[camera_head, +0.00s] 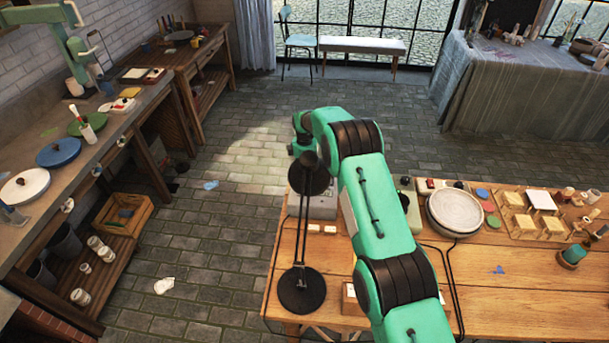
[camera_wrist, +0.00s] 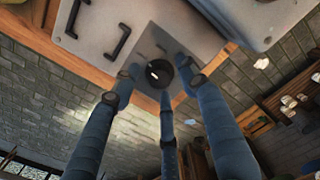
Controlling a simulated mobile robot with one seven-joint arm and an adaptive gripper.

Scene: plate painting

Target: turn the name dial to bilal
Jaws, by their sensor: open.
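A round black dial (camera_wrist: 159,73) with a small white mark sits on a grey panel in the wrist view. My gripper (camera_wrist: 162,92) shows there with its fingers apart around the dial. I cannot tell whether any fingertip touches it. No name can be read on the panel. In the head view my green arm reaches over the far left end of the wooden table. My fingers and the dial are hidden there. Part of a grey box (camera_head: 322,208) shows beside the arm.
A black desk lamp (camera_head: 301,290) stands left of my arm on the wooden table (camera_head: 520,300). A grey round plate (camera_head: 455,209) lies right of the arm. Paint pots and wooden blocks stand further right.

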